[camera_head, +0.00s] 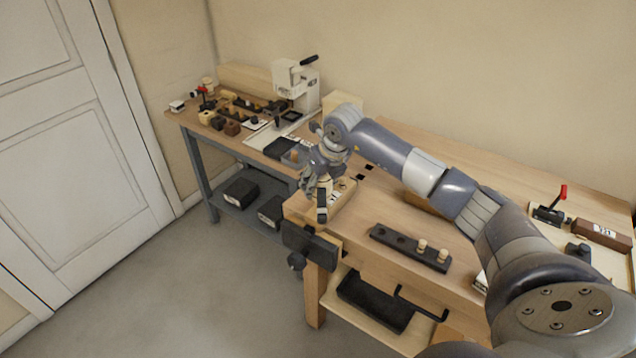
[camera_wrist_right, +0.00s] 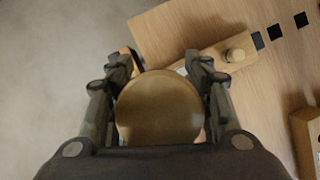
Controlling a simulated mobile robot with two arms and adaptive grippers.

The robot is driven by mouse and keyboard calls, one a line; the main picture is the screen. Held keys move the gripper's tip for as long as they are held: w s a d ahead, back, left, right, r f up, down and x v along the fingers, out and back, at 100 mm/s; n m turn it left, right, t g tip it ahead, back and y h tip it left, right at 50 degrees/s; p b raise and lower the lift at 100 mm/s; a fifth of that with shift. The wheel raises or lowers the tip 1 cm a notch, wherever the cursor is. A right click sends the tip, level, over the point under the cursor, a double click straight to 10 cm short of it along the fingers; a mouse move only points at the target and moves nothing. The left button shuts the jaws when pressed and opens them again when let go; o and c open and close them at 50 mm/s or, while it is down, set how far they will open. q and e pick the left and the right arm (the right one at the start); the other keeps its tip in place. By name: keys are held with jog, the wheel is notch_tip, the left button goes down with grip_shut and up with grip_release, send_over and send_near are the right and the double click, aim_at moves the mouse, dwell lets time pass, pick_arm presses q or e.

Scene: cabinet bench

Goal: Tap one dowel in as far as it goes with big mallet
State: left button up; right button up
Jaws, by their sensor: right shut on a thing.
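My right gripper (camera_head: 321,190) is over the left front corner of the workbench, above the dark vise. In the right wrist view its fingers (camera_wrist_right: 160,85) are closed around a round tan wooden thing, seen end-on, which looks like the big mallet (camera_wrist_right: 158,110). Most of the mallet is hidden in the head view. A pale dowel (camera_wrist_right: 236,54) stands up from a wooden piece (camera_wrist_right: 212,63) at the bench edge, apart from the mallet in that picture. Two more dowels (camera_head: 422,244) (camera_head: 442,254) stand in a dark block (camera_head: 386,236) on the bench. My left gripper is out of view.
The dark vise (camera_head: 308,243) is on the bench's left front corner. A second table with small parts and a white press (camera_head: 296,86) stands at the back left. A red-handled clamp (camera_head: 550,212) and brown block (camera_head: 600,235) are at right. The bench middle is partly hidden by my arm.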

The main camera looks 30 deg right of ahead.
jog(key=shift+w+r, duration=0.1)
jog(key=shift+r, duration=0.1)
jog(key=shift+f+b, duration=1.2)
jog(key=shift+f, duration=0.35)
jog(key=shift+r, duration=0.1)
notch_tip(320, 180, up, 2)
jog(key=shift+p, duration=0.8)
